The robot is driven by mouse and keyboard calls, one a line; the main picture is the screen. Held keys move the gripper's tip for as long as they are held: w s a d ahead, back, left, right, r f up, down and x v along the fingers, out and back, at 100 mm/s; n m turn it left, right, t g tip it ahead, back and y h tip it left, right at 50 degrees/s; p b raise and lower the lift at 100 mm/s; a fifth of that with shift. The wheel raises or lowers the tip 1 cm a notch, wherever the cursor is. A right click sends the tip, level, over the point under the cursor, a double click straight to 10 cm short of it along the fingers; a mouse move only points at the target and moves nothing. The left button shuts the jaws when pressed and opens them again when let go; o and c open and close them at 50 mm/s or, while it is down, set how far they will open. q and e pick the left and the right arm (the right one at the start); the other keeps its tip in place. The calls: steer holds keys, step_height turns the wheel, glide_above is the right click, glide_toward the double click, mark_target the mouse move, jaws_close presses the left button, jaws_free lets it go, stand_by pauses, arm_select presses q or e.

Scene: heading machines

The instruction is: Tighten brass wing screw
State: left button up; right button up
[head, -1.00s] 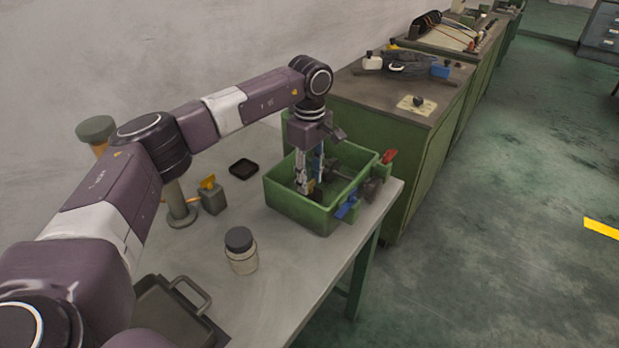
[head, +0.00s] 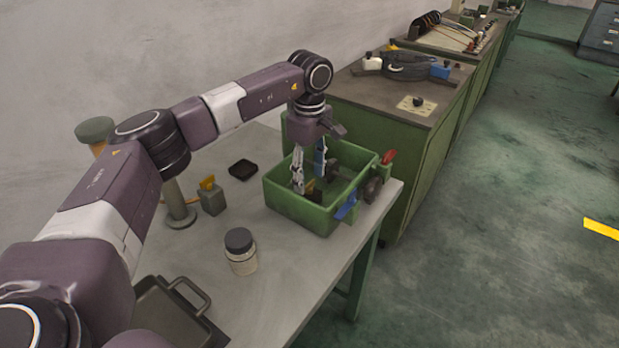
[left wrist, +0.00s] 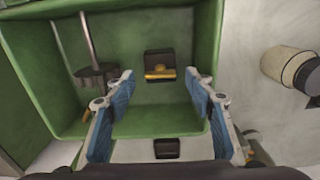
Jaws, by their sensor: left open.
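A small brass-coloured piece (left wrist: 160,72), which looks like the wing screw, sits on a dark block (left wrist: 159,60) inside the green bin (head: 297,213). In the head view the brass piece (head: 310,186) is small and partly hidden by my fingers. My left gripper (head: 309,178) points down into the bin, open and empty. In the left wrist view its blue-padded fingers (left wrist: 160,83) stand on either side of the brass piece, and I see no contact. My right gripper is not in view.
Dark wheel-like parts and a rod (left wrist: 87,40) share the bin. A blue handle (head: 347,207) and a red one (head: 389,156) are at its right side. A jar (head: 241,252), a yellow-topped block (head: 211,199) and a black tray (head: 243,169) stand on the table.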

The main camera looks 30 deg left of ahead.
mark_target(310, 183)
arm_select(q)
step_height(310, 183, up, 11)
stand_by(0.3)
stand_by(0.4)
